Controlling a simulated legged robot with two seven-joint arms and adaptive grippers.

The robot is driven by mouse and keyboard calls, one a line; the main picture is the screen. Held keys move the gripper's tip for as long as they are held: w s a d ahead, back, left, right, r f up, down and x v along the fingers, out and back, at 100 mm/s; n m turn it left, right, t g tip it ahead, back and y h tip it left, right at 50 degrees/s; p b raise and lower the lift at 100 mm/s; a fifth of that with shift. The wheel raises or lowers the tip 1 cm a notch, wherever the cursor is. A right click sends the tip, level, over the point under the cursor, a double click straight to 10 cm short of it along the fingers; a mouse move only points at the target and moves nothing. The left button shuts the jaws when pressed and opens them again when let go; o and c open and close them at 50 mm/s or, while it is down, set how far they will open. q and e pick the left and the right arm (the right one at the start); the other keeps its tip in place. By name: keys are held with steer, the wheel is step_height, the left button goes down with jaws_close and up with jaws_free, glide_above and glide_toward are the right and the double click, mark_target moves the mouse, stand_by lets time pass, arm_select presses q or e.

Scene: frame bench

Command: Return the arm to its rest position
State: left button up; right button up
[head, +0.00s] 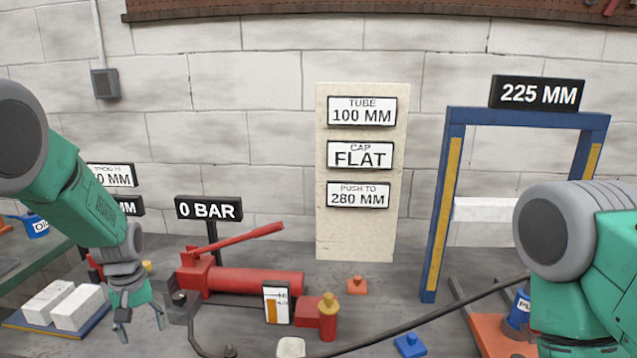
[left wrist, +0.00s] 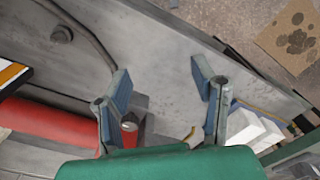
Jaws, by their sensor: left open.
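My left arm comes in from the left in the head view. Its gripper (head: 141,324) points down over the bench, between the white blocks and the red hand pump. In the left wrist view the two blue-padded fingers (left wrist: 160,82) stand wide apart with nothing between them but grey bench top. My right arm (head: 585,265) fills the right edge of the head view; its gripper is out of the picture.
The red pump (head: 255,282) with its raised lever is just right of my left gripper, under a "0 BAR" sign (head: 209,208). White blocks (head: 78,307) lie to its left. A blue frame (head: 440,215) marked "225 MM" stands at right. A black hose (head: 430,318) crosses the bench.

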arm_select(q)
steer(key=s+d+f+m, duration=0.2)
steer(key=s+f, duration=0.5)
steer(key=s, duration=0.2)
steer(key=s+d+f+m, duration=0.2)
steer(key=s+f, duration=0.6)
steer(key=s, duration=0.1)
steer(key=s+d+m, duration=0.1)
steer(key=s+d, duration=0.1)
steer(key=s, duration=0.7)
steer(key=s+d+m+b, duration=0.1)
steer(key=s+d+m, duration=0.1)
steer(key=s, duration=0.8)
steer(key=shift+d+f+m+t, duration=0.3)
steer(key=shift+d, duration=0.05)
steer(key=shift+w, duration=0.15)
